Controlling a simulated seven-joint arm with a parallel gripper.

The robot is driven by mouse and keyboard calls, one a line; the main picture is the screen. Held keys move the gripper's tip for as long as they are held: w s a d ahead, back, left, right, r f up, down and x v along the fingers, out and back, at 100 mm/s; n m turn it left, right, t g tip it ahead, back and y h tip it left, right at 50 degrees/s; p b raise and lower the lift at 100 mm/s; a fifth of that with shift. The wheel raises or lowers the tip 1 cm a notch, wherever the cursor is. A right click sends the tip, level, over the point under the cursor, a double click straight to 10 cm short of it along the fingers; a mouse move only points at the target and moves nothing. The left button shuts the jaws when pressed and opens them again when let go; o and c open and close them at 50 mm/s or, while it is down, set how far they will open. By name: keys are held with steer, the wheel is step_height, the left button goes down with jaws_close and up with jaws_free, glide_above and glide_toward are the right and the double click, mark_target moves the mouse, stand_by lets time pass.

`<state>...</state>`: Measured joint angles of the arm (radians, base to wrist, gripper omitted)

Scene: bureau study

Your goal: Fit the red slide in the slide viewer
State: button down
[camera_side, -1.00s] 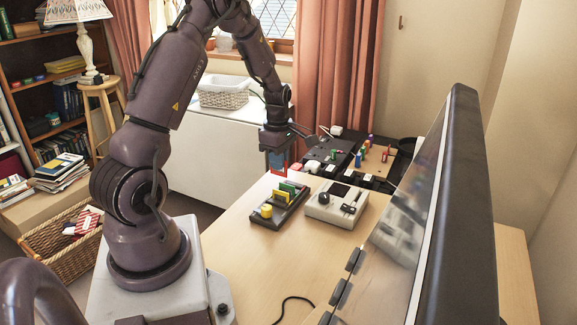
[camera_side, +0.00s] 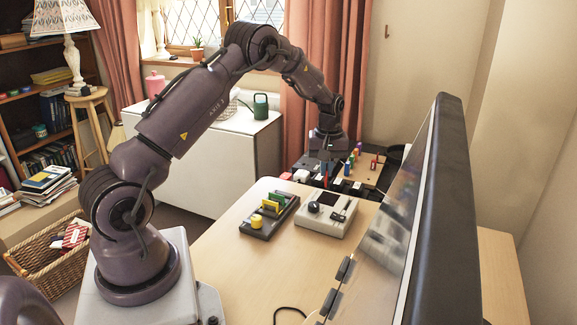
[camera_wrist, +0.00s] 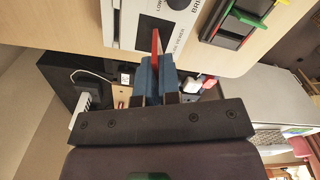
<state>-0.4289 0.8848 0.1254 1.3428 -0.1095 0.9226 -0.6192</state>
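The slide viewer (camera_side: 322,223) is a pale box with a dark window and a dark knob, on the wooden table. It also shows at the top of the wrist view (camera_wrist: 184,25). My gripper (camera_side: 326,160) is above and behind the viewer in the side view. In the wrist view its blue fingers (camera_wrist: 156,68) are shut on the thin red slide (camera_wrist: 156,44), seen edge-on. The slide appears apart from the viewer in the side view; in the wrist view it overlaps the viewer's edge, so its height there is unclear. The viewer's slot cannot be made out.
Dark equipment and a board with coloured pieces (camera_side: 367,166) lie behind. A large monitor (camera_side: 449,200) stands at the right.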

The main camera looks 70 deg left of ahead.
mark_target(348, 197)
steer(key=shift+w+d+f+m, duration=0.45)
steer(key=shift+w+f+m, duration=0.4)
steer(key=shift+w+f, duration=0.15)
steer(key=shift+w+d+f+m, duration=0.4)
steer(key=shift+w+f+m, duration=0.4)
steer(key=shift+w+f, duration=0.2)
steer(key=shift+w+d+f+m, duration=0.45)
steer(key=shift+w+f+m, duration=0.45)
steer(key=shift+w, duration=0.2)
steer(key=shift+f, duration=1.75)
steer(key=c, duration=1)
jaws_free()
steer(key=shift+s, duration=0.1)
steer(key=shift+r, duration=3.55)
